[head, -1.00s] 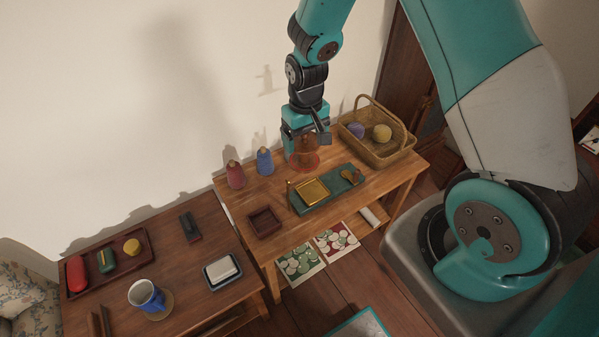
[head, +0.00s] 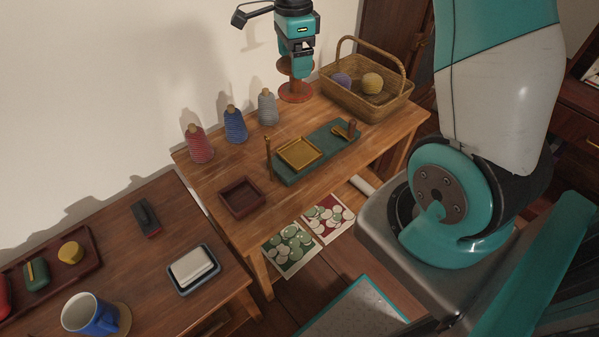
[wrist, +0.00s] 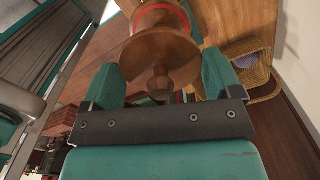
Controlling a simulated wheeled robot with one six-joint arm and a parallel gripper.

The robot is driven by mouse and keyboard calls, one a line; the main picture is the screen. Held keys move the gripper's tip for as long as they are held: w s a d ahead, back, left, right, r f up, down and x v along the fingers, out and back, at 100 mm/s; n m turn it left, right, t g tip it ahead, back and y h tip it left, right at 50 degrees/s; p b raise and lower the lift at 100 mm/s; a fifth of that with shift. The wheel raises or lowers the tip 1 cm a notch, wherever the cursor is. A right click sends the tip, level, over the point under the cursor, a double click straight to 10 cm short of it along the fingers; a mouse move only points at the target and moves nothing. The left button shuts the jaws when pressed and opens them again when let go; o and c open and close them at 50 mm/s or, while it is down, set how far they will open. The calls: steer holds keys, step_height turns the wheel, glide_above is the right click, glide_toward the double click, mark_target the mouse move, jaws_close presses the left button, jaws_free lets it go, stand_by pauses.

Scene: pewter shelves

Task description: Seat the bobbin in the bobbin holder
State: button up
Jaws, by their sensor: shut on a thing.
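The bobbin (head: 295,91) is a wooden spool with wide round flanges. My gripper (head: 298,56) is shut on its upper end, near the back edge of the right-hand table, left of the basket. In the wrist view, the bobbin (wrist: 160,45) sits between the two green fingers, with a red band at its far end. I cannot tell how far its bottom is from the tabletop. A green board (head: 318,160) lies mid-table, carrying a square brass tray (head: 299,152), with an upright post (head: 268,158) at its left end. I take this as the bobbin holder, but cannot be sure.
Red (head: 198,145), blue (head: 235,125) and grey (head: 267,107) thread cones stand along the back, left of the bobbin. A wicker basket (head: 345,103) with a tall handle stands right. A dark red tray (head: 241,197) lies front left. Bare wood lies between cones and board.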

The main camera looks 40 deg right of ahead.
steer(key=shift+s+d+f+m+b, duration=0.1)
steer(key=shift+d+f+m+b, duration=0.2)
steer(key=shift+m, duration=0.3)
steer(key=shift+s+d+f+m+b, duration=0.1)
steer(key=shift+f+m+b, duration=0.1)
steer(key=shift+m+b, duration=0.3)
steer(key=shift+f+m, duration=0.25)
steer(key=shift+m, duration=0.15)
step_height(320, 180, down, 19)
steer(key=shift+f+b, duration=0.1)
steer(key=shift+b, duration=0.65)
steer(key=shift+f, duration=0.15)
steer(key=o, duration=1)
steer(key=shift+c, duration=0.2)
